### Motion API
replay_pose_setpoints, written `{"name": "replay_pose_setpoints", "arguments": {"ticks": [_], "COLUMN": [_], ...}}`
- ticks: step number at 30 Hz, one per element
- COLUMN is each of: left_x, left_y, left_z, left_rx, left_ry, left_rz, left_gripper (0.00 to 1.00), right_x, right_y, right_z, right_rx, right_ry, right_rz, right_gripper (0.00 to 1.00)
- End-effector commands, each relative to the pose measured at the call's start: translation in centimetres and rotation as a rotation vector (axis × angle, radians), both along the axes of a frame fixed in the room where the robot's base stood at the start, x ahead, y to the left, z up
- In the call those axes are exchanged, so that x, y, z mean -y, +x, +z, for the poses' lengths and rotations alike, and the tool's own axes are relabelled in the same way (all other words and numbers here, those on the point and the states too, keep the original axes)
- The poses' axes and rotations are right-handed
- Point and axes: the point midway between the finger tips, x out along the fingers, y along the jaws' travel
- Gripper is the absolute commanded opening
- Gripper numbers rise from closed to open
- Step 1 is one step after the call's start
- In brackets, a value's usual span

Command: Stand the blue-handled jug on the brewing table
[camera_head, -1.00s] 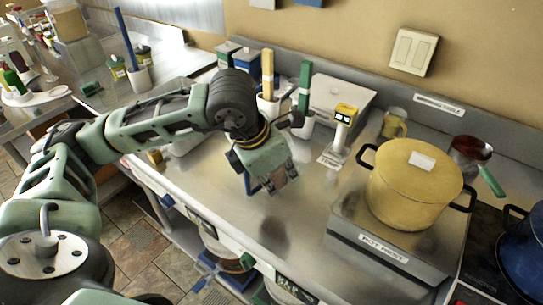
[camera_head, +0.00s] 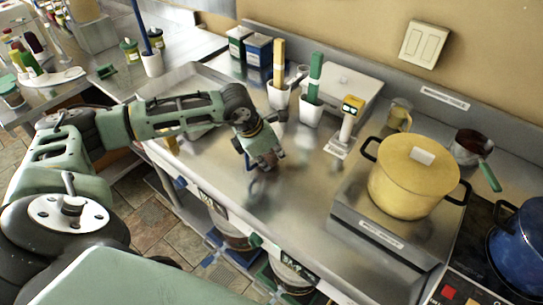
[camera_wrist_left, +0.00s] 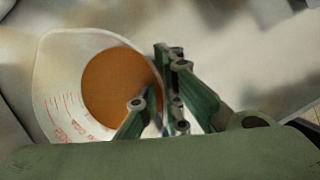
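A pale measuring jug (camera_wrist_left: 55,95) with red markings and a round orange-brown surface inside shows at the left of the left wrist view. My left gripper (camera_head: 268,160) is over the steel brewing table (camera_head: 303,195), left of its middle. In the left wrist view its fingers (camera_wrist_left: 170,112) overlap the jug's right side. I cannot tell whether they grip it. The jug's handle is not clear there. A small blue patch shows beside the gripper in the head view, where the jug itself cannot be made out. My right gripper is not in view.
A yellow pot (camera_head: 415,178) stands on a raised pot rest at the right. White cups (camera_head: 312,110) with upright tools and a small yellow-topped device (camera_head: 349,118) stand behind the gripper. The table's front middle is clear.

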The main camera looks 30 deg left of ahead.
Motion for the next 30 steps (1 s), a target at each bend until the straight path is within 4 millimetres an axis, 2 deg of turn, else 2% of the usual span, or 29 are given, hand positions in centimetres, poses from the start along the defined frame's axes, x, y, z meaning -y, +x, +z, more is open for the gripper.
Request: {"name": "replay_pose_setpoints", "arguments": {"ticks": [3,14,15,21,30], "left_x": [0.1,0.0,0.0,0.0,0.0], "left_y": [0.1,0.1,0.0,0.0,0.0], "left_z": [-0.8,-1.3,-1.3,-1.3,-1.2], "left_rx": [0.003,0.005,0.002,0.001,0.001], "left_ry": [0.000,0.000,0.000,0.000,0.000], "left_rz": [-0.001,0.000,0.000,0.000,0.000], "left_gripper": [0.00,0.00,0.07,0.24,0.25], "right_x": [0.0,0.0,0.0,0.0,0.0], "right_y": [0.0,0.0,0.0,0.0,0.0], "right_z": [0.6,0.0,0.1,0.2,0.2], "right_rx": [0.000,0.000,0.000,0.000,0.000], "right_ry": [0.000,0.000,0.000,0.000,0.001], "right_rz": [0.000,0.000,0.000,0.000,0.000], "right_gripper": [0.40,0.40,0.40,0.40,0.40]}}
